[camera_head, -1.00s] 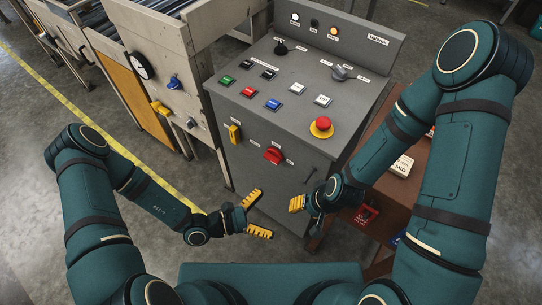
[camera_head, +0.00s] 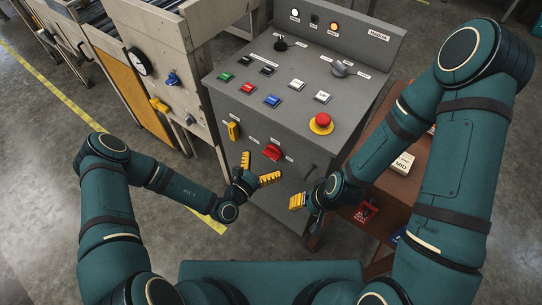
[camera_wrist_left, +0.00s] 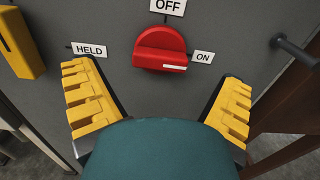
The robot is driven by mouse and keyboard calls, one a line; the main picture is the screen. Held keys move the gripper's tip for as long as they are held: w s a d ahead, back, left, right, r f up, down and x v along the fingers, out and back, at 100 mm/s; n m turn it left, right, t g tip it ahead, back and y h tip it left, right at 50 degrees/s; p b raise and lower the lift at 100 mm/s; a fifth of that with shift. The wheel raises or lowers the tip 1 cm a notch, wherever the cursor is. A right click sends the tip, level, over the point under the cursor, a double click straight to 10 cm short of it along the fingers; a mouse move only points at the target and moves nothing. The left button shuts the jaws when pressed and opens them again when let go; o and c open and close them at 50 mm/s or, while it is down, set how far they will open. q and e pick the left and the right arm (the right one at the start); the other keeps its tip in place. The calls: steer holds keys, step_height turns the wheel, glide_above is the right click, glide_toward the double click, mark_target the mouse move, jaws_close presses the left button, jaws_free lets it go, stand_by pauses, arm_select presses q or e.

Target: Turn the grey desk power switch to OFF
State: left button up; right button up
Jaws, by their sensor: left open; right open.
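The grey desk power switch is a red rotary knob (camera_head: 272,152) on the front panel of the grey desk (camera_head: 215,105). In the left wrist view the red knob (camera_wrist_left: 160,48) has labels OFF above, HELD to the left and ON to the right. Its white mark lies to the right, towards ON. My left gripper (camera_head: 262,166) is open and empty, just below and in front of the knob. In the left wrist view its yellow fingers (camera_wrist_left: 154,72) are spread on either side, below the knob and apart from it. My right gripper (camera_head: 297,201) is open and empty, to the lower right.
A yellow handle (camera_head: 234,131) is left of the knob. Coloured buttons, a red emergency stop (camera_head: 321,122) and a dark door handle (camera_head: 311,172) are on the desk. A brown table (camera_head: 385,185) with a MID block (camera_head: 402,164) stands to the right.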

mark_target(269, 157)
arm_select(q)
steer(key=shift+b+x, duration=0.3)
steer(key=shift+x, duration=1.65)
steer(key=c, duration=1.2)
